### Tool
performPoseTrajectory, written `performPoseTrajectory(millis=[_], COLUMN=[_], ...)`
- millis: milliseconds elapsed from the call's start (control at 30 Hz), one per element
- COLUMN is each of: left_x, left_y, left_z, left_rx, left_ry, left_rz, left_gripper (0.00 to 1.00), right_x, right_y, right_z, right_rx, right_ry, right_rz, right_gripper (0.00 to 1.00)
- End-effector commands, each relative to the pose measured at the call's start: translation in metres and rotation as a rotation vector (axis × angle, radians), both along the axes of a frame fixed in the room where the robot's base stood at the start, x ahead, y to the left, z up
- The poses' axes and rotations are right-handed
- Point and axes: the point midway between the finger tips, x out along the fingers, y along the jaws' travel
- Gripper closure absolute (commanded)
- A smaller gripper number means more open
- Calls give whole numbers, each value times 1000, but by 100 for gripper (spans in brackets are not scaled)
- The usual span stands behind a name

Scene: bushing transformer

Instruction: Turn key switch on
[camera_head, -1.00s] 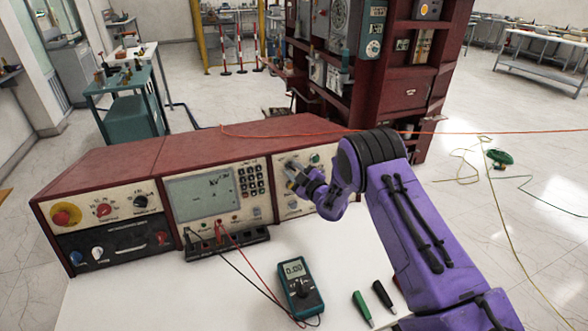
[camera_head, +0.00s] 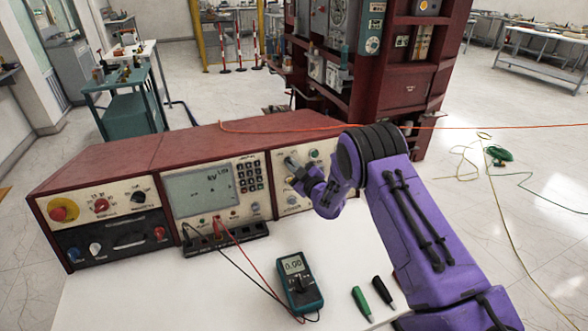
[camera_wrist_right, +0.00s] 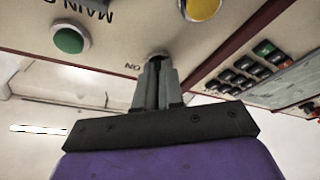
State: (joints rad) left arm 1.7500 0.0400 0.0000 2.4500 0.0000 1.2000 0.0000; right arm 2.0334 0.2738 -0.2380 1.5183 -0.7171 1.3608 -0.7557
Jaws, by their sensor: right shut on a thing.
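The right panel of the red console (camera_head: 290,195) carries the key switch, which is hidden behind my gripper's fingertips in the head view. My right gripper (camera_head: 292,166) reaches this panel from the right. In the right wrist view, its two grey fingers (camera_wrist_right: 157,75) are closed together at a dark round fitting (camera_wrist_right: 157,55) on the panel, beside the lettering "ON". They are shut on the key switch, whose key is almost wholly covered. Its exact angle cannot be told. My left gripper is not in view.
A green button (camera_wrist_right: 72,39) and a yellow button (camera_wrist_right: 202,6) sit close to the fingers.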

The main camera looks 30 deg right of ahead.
Motion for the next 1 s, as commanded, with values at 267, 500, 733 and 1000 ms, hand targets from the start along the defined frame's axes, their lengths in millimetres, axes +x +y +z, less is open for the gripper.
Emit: performPoseTrajectory(millis=[267, 500, 733, 1000], left_x=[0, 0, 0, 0], left_y=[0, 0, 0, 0], left_z=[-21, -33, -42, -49], left_rx=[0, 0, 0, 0], left_ry=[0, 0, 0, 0], left_rz=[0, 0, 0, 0], left_gripper=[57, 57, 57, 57], right_x=[2, 3, 3, 3], right_y=[3, 4, 4, 5], right_z=[0, 2, 3, 5], right_rx=[232, 450, 657, 900], right_ry=[-66, -120, -172, -232], right_rz=[-55, -109, -161, -219], right_gripper=[100, 100, 100, 100])
